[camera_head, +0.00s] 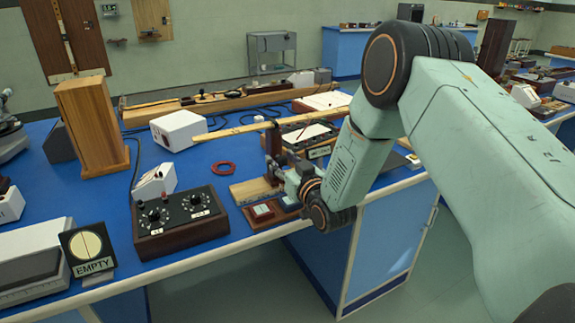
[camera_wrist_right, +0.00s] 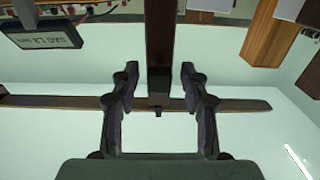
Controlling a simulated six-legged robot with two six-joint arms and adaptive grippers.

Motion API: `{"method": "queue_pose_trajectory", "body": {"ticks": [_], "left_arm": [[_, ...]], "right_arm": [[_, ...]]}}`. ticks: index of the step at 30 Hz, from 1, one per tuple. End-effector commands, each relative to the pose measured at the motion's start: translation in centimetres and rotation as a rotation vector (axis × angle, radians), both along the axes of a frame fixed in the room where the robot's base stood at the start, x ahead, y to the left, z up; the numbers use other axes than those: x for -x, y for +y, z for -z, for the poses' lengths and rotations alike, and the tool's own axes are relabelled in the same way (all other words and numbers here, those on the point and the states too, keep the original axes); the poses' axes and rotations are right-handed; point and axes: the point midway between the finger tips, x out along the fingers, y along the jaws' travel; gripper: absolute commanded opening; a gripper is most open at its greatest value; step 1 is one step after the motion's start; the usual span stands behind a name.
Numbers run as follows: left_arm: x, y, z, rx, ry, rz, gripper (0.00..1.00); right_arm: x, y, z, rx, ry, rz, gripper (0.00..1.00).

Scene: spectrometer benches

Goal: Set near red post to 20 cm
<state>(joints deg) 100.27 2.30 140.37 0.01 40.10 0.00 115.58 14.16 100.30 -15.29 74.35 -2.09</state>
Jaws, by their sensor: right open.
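The near red post (camera_head: 273,140) is a dark red-brown upright above a small wooden base (camera_head: 250,190) at the bench's front edge. A long pale wooden bar (camera_head: 225,133) runs across near its top. My right gripper (camera_head: 279,172) is low beside the post, partly hidden by its own wrist. In the right wrist view the post (camera_wrist_right: 159,45) stands between the two open fingers (camera_wrist_right: 159,72), with a gap on each side. The bar crosses beyond them (camera_wrist_right: 240,104). I cannot read a centimetre scale. My left gripper is not in view.
A red ring (camera_head: 223,168) lies behind. A tall wooden box (camera_head: 92,128), a white box (camera_head: 179,130) and an EMPTY sign (camera_head: 88,248) stand on the blue bench.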

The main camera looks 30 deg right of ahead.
Motion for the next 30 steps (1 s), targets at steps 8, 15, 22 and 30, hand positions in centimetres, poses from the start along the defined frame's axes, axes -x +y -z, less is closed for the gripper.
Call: {"method": "queue_pose_trajectory", "body": {"ticks": [8, 15, 22, 30], "left_arm": [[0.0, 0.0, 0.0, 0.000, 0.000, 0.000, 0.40], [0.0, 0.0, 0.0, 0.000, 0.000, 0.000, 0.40], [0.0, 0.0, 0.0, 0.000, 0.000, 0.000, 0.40], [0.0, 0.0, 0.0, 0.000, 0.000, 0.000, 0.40]], "right_arm": [[3.7, -0.2, 0.1, -0.004, 0.004, 0.003, 0.45], [8.1, -0.4, 0.0, -0.004, 0.002, 0.003, 0.45], [11.1, -0.5, 0.0, -0.002, 0.000, 0.002, 0.45], [11.9, -0.4, -0.1, 0.000, -0.002, 0.001, 0.45]]}}
